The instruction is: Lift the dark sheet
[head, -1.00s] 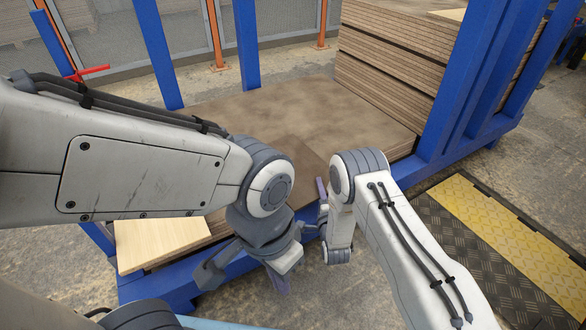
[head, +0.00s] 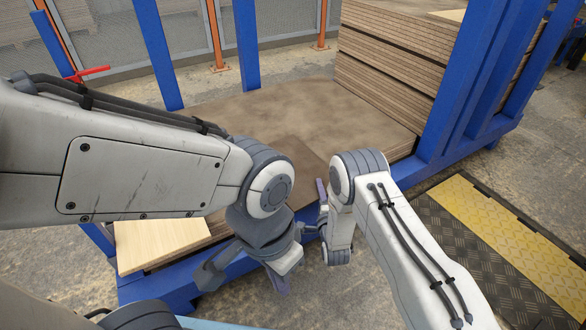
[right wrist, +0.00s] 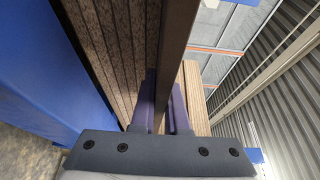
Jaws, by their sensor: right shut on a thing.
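My left gripper (head: 281,282) hangs lower, at the front of the rack, apart from my right gripper. Its jaws are mostly hidden, so I cannot tell whether they are open.
A pale wooden board (head: 160,240) lies at the rack's front left. Blue posts (head: 490,70) and a blue front rail (head: 440,160) frame the boards. A tall stack of brown boards (head: 390,60) stands at back right. A yellow and black floor plate (head: 500,230) lies right.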

